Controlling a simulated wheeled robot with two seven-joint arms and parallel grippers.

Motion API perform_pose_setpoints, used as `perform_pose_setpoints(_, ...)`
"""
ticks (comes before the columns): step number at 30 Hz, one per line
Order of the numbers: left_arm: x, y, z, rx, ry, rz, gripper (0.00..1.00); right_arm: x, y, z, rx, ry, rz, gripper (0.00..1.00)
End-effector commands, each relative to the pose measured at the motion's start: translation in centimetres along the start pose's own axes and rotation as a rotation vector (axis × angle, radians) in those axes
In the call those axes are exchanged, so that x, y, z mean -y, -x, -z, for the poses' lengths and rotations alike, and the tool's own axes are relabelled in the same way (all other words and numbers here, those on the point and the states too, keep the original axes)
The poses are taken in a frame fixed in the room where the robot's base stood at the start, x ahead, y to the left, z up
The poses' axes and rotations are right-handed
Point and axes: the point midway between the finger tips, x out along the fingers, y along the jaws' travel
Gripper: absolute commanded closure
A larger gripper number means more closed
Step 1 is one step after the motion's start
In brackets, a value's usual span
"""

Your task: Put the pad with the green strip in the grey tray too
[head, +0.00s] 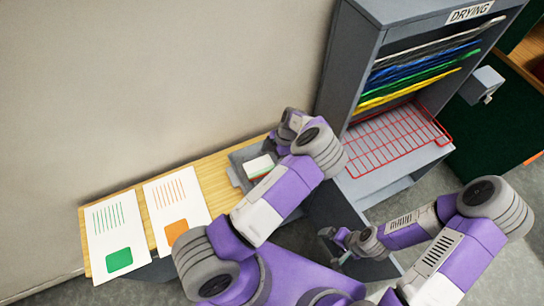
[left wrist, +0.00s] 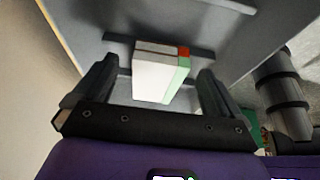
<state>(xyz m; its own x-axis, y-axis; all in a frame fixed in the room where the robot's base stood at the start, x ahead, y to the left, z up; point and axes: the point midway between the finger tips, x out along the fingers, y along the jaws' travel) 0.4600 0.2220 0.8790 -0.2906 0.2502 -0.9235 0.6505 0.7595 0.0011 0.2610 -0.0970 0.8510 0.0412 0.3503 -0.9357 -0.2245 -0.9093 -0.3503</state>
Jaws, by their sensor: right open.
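The grey tray (head: 234,173) is on the wooden table at the wall. White pads (head: 260,163) are in it, with thin green and red edges. In the left wrist view a white pad with a green strip (left wrist: 157,82) lies between my left fingers, and a pad with a red strip (left wrist: 183,51) shows just beyond it. My left gripper (left wrist: 157,88) is open, with a gap visible on both sides of the green-strip pad. In the head view my left arm partly hides that gripper over the tray. My right gripper (head: 335,243) is open and empty, low at the right.
Two printed sheets lie on the table (head: 212,183), one with a green square (head: 118,260) and one with an orange square (head: 176,231). A grey drying rack (head: 352,60) with a red wire shelf (head: 390,140) stands to the right of the table.

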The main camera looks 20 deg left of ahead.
Motion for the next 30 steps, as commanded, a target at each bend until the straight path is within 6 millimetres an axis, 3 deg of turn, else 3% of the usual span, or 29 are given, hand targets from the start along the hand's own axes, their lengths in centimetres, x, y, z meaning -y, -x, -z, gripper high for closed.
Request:
perform_pose_setpoints(8,0.0,0.2,0.0,0.001,0.0,0.0,0.02,0.0,0.0,0.0,0.0,0.0,0.0,0.02)
perform_pose_setpoints(21,0.0,6.5,-0.1,0.003,-0.001,-0.001,0.02,-0.1,-0.4,0.0,0.0,0.0,0.0,0.02)
perform_pose_setpoints(30,0.0,7.6,0.0,0.0,0.0,0.0,0.02,-0.2,-0.4,0.0,0.0,0.0,0.0,0.02)
